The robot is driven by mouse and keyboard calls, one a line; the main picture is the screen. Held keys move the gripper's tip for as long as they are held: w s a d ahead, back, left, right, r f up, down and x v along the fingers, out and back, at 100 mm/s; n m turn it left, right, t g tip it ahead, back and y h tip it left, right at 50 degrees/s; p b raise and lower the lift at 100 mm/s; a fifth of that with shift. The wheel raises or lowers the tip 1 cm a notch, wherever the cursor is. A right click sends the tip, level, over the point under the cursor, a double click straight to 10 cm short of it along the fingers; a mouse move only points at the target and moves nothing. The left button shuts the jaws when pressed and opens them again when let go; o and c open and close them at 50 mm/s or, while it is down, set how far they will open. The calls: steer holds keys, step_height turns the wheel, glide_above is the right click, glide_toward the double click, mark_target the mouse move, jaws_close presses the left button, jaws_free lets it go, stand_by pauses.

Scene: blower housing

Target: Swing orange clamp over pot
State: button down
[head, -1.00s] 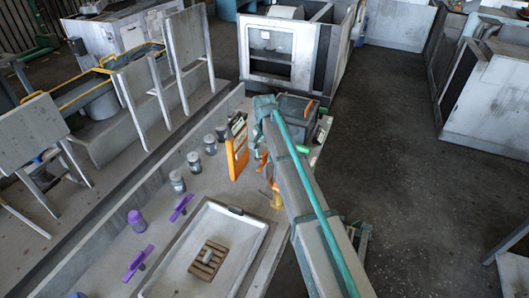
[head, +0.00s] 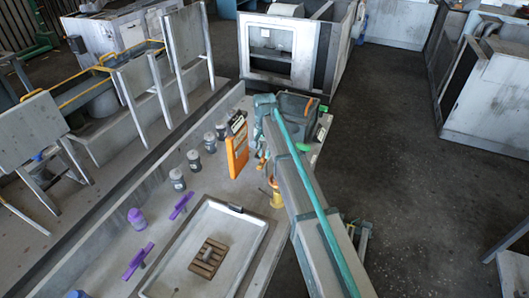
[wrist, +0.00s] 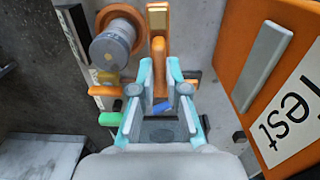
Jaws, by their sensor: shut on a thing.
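The orange clamp (wrist: 158,54) shows in the wrist view as an upright orange bar, with more orange parts around and below it. My gripper (wrist: 159,68) has its teal fingers on either side of this bar and is shut on it. The pot (wrist: 112,46), a grey cylinder with a copper-orange rim, is just left of the clamp and apart from my fingers. The clamp bar stands beside the pot, not across it. In the head view, my arm hides the pot and most of the clamp.
An orange "Test" board (wrist: 285,85) stands close on the right in the wrist view; it also shows in the head view (head: 237,152). A green piece (wrist: 110,119) is at lower left. Jars (head: 177,179) and a white tray (head: 192,272) are on the bench.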

steer(key=n+b, duration=0.1)
steer(key=n, duration=0.3)
steer(key=n+b, duration=0.1)
steer(key=n, duration=0.3)
steer(key=shift+n, duration=0.3)
steer(key=n, duration=0.4)
steer(key=shift+n, duration=0.3)
steer(key=shift+n+b, duration=0.4)
steer(key=shift+n, duration=1.5)
steer(key=c, duration=1.2)
jaws_free()
